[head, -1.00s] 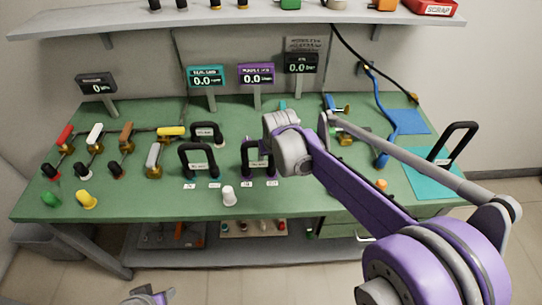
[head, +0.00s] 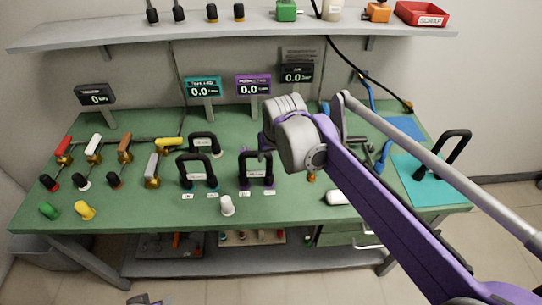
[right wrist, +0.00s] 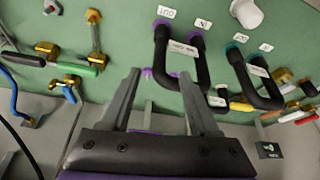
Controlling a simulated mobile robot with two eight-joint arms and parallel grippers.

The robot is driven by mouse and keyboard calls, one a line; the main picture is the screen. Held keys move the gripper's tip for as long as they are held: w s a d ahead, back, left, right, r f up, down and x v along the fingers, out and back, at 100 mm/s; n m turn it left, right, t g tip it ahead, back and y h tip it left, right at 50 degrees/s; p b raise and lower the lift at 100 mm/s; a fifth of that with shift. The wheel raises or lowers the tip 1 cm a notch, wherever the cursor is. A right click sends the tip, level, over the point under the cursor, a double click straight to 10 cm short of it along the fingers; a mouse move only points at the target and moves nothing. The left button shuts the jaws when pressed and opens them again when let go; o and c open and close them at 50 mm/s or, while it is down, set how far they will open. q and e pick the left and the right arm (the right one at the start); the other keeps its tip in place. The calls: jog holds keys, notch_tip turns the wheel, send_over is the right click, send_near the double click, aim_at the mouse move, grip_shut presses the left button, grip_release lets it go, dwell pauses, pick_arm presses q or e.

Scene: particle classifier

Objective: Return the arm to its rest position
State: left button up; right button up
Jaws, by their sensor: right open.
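My right arm (head: 370,210) reaches in from the lower right over the green workbench (head: 130,210). Its grey wrist joint (head: 300,142) is above the bench, near the purple-based black handle. The right gripper's fingers are mostly hidden in the head view. In the right wrist view the right gripper (right wrist: 159,78) is open, its two grey fingers wide apart with nothing held. The black handle with purple ends (right wrist: 180,75) lies beyond the fingers, apart from them as far as I can tell. A small grey and purple part of mine, possibly the left gripper, shows at the bottom edge.
Black handles with teal ends (head: 197,172) and purple ends (head: 256,170) stand mid-bench. Several coloured valves are at the left. A white knob (head: 227,206) is near the front edge. Displays (head: 204,87) stand behind, below a shelf (head: 230,30). A teal mat (head: 420,190) lies right.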

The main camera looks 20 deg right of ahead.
dwell(0.4)
jog(key=s+f+p, duration=0.2)
jog(key=s+p, duration=0.1)
jog(key=s, duration=0.8)
jog(key=s+f+n+p, duration=0.1)
jog(key=s+f+p, duration=0.2)
jog(key=s, duration=0.8)
jog(key=shift+s+a+t, duration=0.3)
jog(key=shift+s+t, duration=0.05)
jog(key=shift+t, duration=0.05)
